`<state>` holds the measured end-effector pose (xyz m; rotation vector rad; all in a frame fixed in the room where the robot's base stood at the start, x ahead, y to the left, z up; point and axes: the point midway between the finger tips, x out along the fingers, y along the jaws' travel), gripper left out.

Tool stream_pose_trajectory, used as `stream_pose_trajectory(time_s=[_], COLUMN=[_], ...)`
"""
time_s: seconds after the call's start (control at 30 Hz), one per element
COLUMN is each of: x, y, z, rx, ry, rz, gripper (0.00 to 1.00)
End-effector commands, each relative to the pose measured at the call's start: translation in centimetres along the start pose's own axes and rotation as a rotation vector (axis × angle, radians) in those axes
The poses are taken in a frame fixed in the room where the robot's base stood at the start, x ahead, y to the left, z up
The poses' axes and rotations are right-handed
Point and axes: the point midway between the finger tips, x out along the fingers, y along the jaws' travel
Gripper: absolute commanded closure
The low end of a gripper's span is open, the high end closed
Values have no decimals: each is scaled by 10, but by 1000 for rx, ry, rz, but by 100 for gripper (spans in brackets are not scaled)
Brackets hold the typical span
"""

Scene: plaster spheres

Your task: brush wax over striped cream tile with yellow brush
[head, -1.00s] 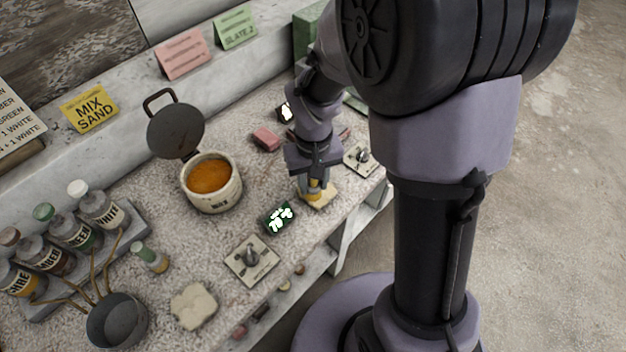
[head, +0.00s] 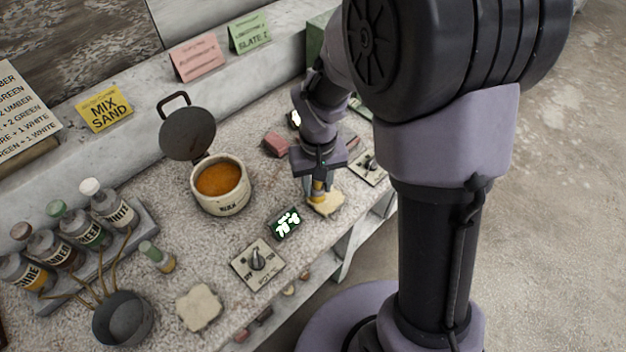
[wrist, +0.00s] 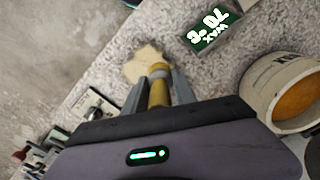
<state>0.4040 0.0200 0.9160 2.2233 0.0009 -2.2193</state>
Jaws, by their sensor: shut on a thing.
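My gripper (head: 318,188) is shut on the yellow brush (wrist: 158,92), which points down at a cream tile (head: 328,206). The tile also shows in the wrist view (wrist: 142,63), just beyond the brush's end. The brush tip is over the tile; I cannot tell whether it touches. The gripper partly hides the brush in the head view. Stripes on the tile cannot be made out. The wax pot (head: 222,207) stands left of my gripper with its dark lid (head: 187,134) raised and orange wax (head: 219,180) inside.
A display reading 70 °C (head: 286,222) and a knob plate (head: 258,264) lie near the bench's front edge. Another pale tile (head: 199,308), a grey bowl (head: 123,318) and several labelled bottles (head: 75,230) are at left. A pink block (head: 276,144) lies behind my gripper.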

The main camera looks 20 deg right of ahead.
Motion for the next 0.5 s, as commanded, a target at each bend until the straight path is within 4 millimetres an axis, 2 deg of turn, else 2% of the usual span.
stream_pose_trajectory(time_s=[0.23,0.5], x=[1,-1], y=[8,-1], z=[15,-1], rx=[2,-1], ry=[-1,0], rz=[0,0], gripper=[100,100])
